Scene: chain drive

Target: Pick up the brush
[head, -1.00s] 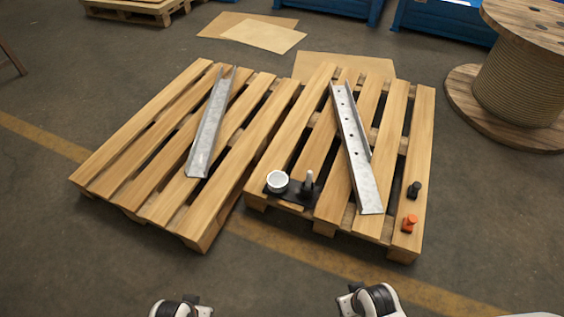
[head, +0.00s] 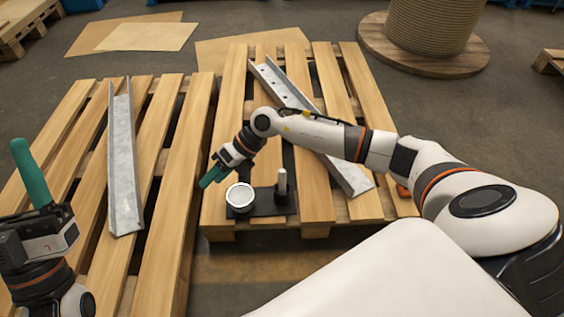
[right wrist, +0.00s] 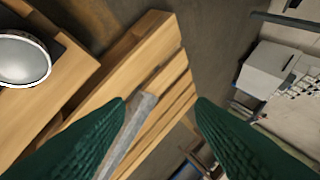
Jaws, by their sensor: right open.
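What looks like the brush (head: 282,185) is a light grey upright handle on a black tray (head: 268,209) at the front of the right pallet. A white round pot (head: 240,196) stands on the tray's left part; it also shows in the right wrist view (right wrist: 20,60). My right gripper (head: 211,177) has green fingers and is open and empty, just up and left of the pot and apart from the brush. The right wrist view shows a gap between its fingertips (right wrist: 160,100); the brush is not in it. My left gripper (head: 32,172) points up at the left edge.
Two wooden pallets lie side by side, the left (head: 172,190) and the right (head: 222,165). A metal channel lies on each, left (head: 122,165) and right (head: 350,181). My right arm crosses above the right one. An orange item (head: 403,191) is partly hidden. A cable spool (head: 425,45) stands behind.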

